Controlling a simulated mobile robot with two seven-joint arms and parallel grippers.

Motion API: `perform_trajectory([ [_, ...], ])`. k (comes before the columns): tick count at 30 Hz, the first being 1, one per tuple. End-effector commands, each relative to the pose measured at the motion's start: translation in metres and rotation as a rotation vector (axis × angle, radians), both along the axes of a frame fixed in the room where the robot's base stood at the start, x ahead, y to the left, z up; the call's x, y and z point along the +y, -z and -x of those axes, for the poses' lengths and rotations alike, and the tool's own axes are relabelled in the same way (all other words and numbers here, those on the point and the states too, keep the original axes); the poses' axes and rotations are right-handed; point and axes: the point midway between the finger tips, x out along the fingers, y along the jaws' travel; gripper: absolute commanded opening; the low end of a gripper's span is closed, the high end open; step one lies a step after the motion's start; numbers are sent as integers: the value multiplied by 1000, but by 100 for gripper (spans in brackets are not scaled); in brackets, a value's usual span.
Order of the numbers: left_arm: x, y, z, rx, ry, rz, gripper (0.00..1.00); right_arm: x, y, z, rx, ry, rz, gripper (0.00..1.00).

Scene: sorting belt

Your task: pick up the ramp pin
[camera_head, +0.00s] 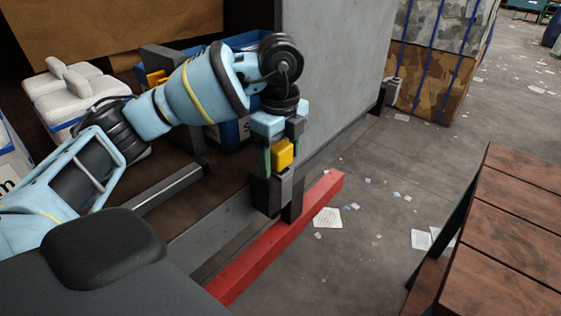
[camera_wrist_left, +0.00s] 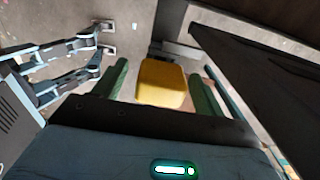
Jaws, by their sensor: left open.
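The ramp pin appears to be the yellow block (camera_head: 283,153) on a dark grey bracket (camera_head: 265,192) beside the red bar. My left gripper (camera_head: 280,160) points down over it and is open. In the left wrist view the yellow block (camera_wrist_left: 161,83) lies between the two green fingers of the left gripper (camera_wrist_left: 159,72), with a visible gap on each side. The lower part of the pin is hidden by the bracket.
A red bar (camera_head: 285,235) runs along the floor beside the bracket. A tall grey panel (camera_head: 330,75) stands close behind. A wooden slatted table (camera_head: 515,225) is at the right. Scraps of paper lie on the open floor between.

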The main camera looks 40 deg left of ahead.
Motion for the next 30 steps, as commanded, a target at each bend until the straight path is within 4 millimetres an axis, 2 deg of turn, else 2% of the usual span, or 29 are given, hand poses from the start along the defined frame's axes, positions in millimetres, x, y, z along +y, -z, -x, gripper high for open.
perform_trajectory([
  [2,0,-1,0,0,0,0,70,0,1,1,2,0,0,71],
  [15,0,-1,0,-2,0,1,14,0,3,4,10,0,0,71],
  [24,0,-4,0,-3,0,1,14,0,3,6,13,0,0,71],
  [30,-1,-20,-1,-6,-1,1,14,0,0,4,7,0,0,71],
])
